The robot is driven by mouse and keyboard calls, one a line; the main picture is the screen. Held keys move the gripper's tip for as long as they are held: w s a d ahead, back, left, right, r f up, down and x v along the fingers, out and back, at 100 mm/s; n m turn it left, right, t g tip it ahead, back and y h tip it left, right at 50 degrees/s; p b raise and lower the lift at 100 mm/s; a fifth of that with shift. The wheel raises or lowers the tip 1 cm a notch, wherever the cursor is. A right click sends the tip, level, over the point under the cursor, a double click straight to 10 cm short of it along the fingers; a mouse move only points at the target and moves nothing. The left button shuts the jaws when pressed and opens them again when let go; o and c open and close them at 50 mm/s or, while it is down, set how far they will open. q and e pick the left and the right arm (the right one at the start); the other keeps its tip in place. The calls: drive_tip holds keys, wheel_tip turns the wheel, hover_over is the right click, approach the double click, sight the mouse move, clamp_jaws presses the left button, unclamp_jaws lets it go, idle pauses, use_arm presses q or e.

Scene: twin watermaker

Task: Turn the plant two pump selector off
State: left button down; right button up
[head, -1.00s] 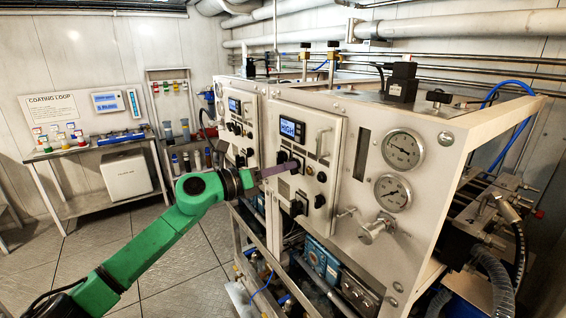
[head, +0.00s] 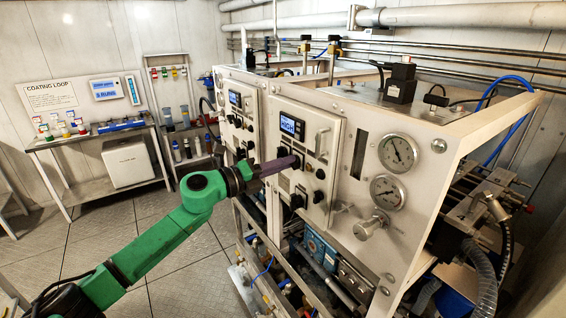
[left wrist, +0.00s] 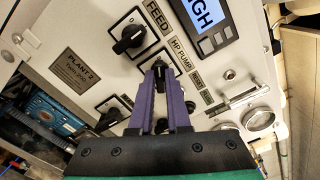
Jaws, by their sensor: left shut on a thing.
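The plant two panel (head: 318,125) is a white door with a lit display (head: 292,127) reading HIGH. In the left wrist view, the PLANT 2 plate (left wrist: 78,68) and a label HP PUMP (left wrist: 185,60) show. My left gripper (head: 294,162) reaches the panel from the left. In the left wrist view its purple fingers (left wrist: 160,82) are shut on a black selector knob (left wrist: 160,70) beside the HP PUMP label. The fingers hide much of this knob and its pointer. A FEED selector (left wrist: 133,40) sits next to it. My right gripper is not in view.
Another black knob (head: 297,201) sits below the held one. A similar panel (head: 238,115) stands farther left. Two gauges (head: 398,153) and a valve handle (head: 370,226) project at the right. A bench (head: 95,137) stands at the back left, with open floor before it.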

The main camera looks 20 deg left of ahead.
use_arm(q)
drive_tip(key=shift+r, duration=0.15)
drive_tip(key=c, duration=0.9)
unclamp_jaws()
drive_tip(key=shift+w, duration=0.1)
drive_tip(key=b+v, duration=1.2)
drive_tip(key=v, duration=0.2)
drive_tip(key=shift+s+a, duration=0.1)
drive_tip(key=shift+s, duration=0.2)
drive_tip(key=shift+w+a, duration=0.1)
